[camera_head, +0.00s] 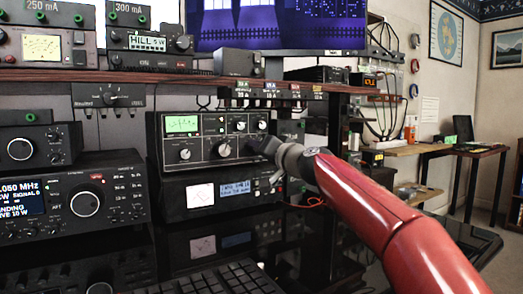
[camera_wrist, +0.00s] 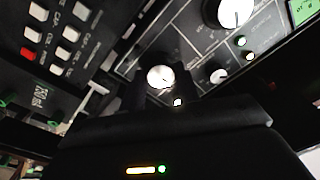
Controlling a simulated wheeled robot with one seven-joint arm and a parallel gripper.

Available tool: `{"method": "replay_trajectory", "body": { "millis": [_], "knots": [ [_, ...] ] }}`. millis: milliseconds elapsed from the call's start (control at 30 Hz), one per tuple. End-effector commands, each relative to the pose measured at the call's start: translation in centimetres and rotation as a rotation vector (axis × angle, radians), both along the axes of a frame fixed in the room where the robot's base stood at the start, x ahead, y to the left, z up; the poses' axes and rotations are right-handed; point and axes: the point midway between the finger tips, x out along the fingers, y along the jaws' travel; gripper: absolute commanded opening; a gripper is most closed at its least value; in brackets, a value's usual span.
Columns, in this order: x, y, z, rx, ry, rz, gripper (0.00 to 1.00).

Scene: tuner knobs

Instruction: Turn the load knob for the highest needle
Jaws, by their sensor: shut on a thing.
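My gripper (camera_head: 258,146) reaches in from the right to the lower right of a black tuner panel (camera_head: 210,166). In the wrist view my fingers (camera_wrist: 160,92) are closed around a small knob (camera_wrist: 160,77) with a pale face and a dark mark. I cannot read its label, and the head view hides it behind my gripper. The tuner has a lit green meter (camera_head: 182,124) at its upper left; its needle is too small to read. Two lower knobs, left (camera_head: 184,154) and middle (camera_head: 223,149), and two smaller upper knobs stay visible.
Below the tuner is a unit with a white meter (camera_head: 200,195) and a blue display (camera_head: 236,188). A radio with a large dial (camera_head: 85,203) stands to the left. A shelf (camera_head: 140,76) runs above. A keyboard (camera_head: 215,280) lies in front.

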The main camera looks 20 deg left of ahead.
Motion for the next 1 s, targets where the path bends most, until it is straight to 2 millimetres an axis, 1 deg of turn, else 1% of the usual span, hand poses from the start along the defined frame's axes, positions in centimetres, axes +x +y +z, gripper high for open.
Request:
{"method": "replay_trajectory", "body": {
  "millis": [33, 67, 200, 233, 467, 567, 733, 900, 1000],
  "knots": [
    [0.0, 0.0, -0.1, -0.001, 0.001, 0.001, 0.09],
    [0.0, 0.0, -0.1, -0.001, 0.001, 0.001, 0.33],
    [0.0, 0.0, -0.1, -0.001, 0.0, 0.001, 0.52],
    [0.0, 0.0, -0.1, -0.001, 0.0, 0.001, 0.54],
    [0.0, 0.0, 0.0, -0.001, -0.001, 0.0, 0.54],
    [-0.2, -0.4, -0.1, -0.001, -0.002, -0.001, 0.54],
    [-1.8, -2.4, -0.6, -0.002, -0.003, -0.003, 0.54],
    [-3.6, -4.6, -0.7, -0.002, -0.003, -0.004, 0.54],
    [-4.3, -5.5, -0.6, -0.002, -0.002, -0.002, 0.54]
  ]
}}
